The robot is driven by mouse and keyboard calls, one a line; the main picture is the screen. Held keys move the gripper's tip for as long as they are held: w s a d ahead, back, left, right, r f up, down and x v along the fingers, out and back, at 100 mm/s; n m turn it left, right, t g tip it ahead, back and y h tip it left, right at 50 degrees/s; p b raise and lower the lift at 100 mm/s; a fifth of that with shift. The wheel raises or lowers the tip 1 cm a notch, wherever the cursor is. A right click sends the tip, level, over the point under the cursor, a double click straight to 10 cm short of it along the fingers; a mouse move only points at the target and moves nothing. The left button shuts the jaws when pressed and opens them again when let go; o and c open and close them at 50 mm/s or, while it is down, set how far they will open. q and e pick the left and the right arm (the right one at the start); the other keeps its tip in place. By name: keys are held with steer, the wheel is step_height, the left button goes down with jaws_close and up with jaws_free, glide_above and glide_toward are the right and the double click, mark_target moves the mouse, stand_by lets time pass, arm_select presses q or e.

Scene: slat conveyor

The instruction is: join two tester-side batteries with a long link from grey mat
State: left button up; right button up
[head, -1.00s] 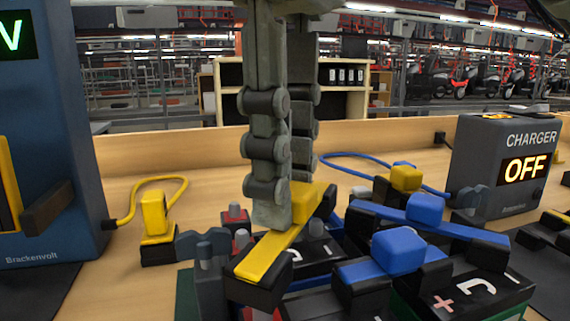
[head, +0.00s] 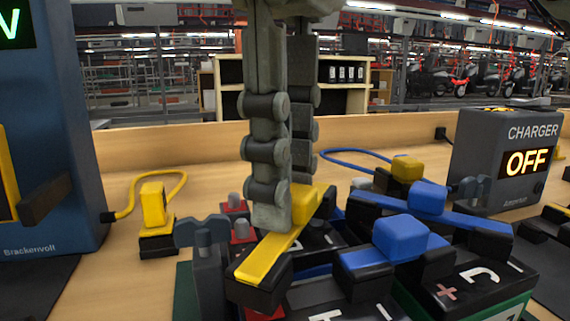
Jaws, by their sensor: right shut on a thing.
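My right gripper (head: 285,205) points straight down and is shut on the block-shaped handle of a yellow link (head: 262,262) with black end blocks. The link lies slantwise over the dark batteries (head: 318,292) on the tester side. Its near end is beside a grey wing-shaped clamp (head: 203,235); whether it touches the terminals I cannot tell. Two red-based terminals (head: 243,232) show left of the fingers. The gripper hides part of the batteries behind it. The tester (head: 52,150) is the blue box at left. My left gripper is not in view.
A blue link (head: 398,240) and another blue link (head: 430,200) lie across the batteries at right. A yellow plug (head: 153,205) on a cable stands near the tester. The charger (head: 505,160), reading OFF, stands at back right. Bare wood shows behind the batteries.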

steer(key=shift+f+b, duration=0.35)
steer(key=shift+f, duration=0.25)
steer(key=o, duration=1.1)
steer(key=shift+r, duration=0.1)
step_height(320, 180, up, 12)
steer(key=shift+f, duration=0.1)
